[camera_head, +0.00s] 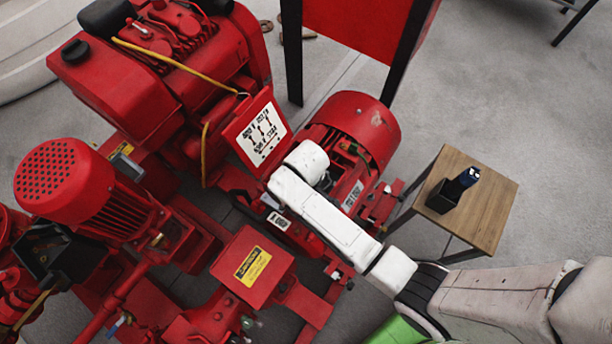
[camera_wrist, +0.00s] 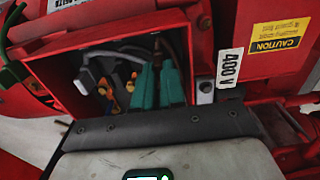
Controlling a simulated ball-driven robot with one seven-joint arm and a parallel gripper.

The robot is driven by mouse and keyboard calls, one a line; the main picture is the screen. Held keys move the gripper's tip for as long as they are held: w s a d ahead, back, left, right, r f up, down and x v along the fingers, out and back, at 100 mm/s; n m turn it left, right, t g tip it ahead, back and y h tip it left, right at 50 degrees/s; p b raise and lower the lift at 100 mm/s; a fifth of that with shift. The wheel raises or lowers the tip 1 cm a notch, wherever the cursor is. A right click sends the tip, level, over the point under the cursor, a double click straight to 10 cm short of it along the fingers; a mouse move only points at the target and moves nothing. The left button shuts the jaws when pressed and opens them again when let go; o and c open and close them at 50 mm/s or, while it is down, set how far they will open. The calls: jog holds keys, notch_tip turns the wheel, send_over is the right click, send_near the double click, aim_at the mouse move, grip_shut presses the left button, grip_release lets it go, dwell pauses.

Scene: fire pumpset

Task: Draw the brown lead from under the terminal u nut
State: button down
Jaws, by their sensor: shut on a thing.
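My gripper (camera_wrist: 158,72) shows in the wrist view as two teal fingers reaching into an open red terminal box (camera_wrist: 60,75). The fingers are close together and shut on a thin brown lead (camera_wrist: 157,44), which shows at their tips. Brass-coloured terminals (camera_wrist: 103,90) and pale lead ends sit left of the fingers. I cannot tell which of them is the u nut, or whether the brown lead is still under it. In the head view my white arm covers the gripper and most of the box beside the red motor (camera_head: 362,125).
A grey cable (camera_wrist: 118,52) curves along the box's back wall. A wooden table (camera_head: 487,200) holding a black holder (camera_head: 441,197) stands right of the motor.

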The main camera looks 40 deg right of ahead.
jog(key=shift+s, duration=0.25)
jog(key=shift+s+d+p, duration=0.15)
jog(key=shift+s+p, duration=0.2)
jog(key=shift+s+d+r, duration=0.1)
jog(key=shift+s, duration=0.2)
jog(key=shift+s+d+p, duration=0.1)
jog(key=shift+s+p, duration=0.15)
jog(key=shift+p, duration=0.15)
notch_tip(320, 180, up, 10)
jog(key=p, duration=1)
jog(key=shift+p, duration=0.3)
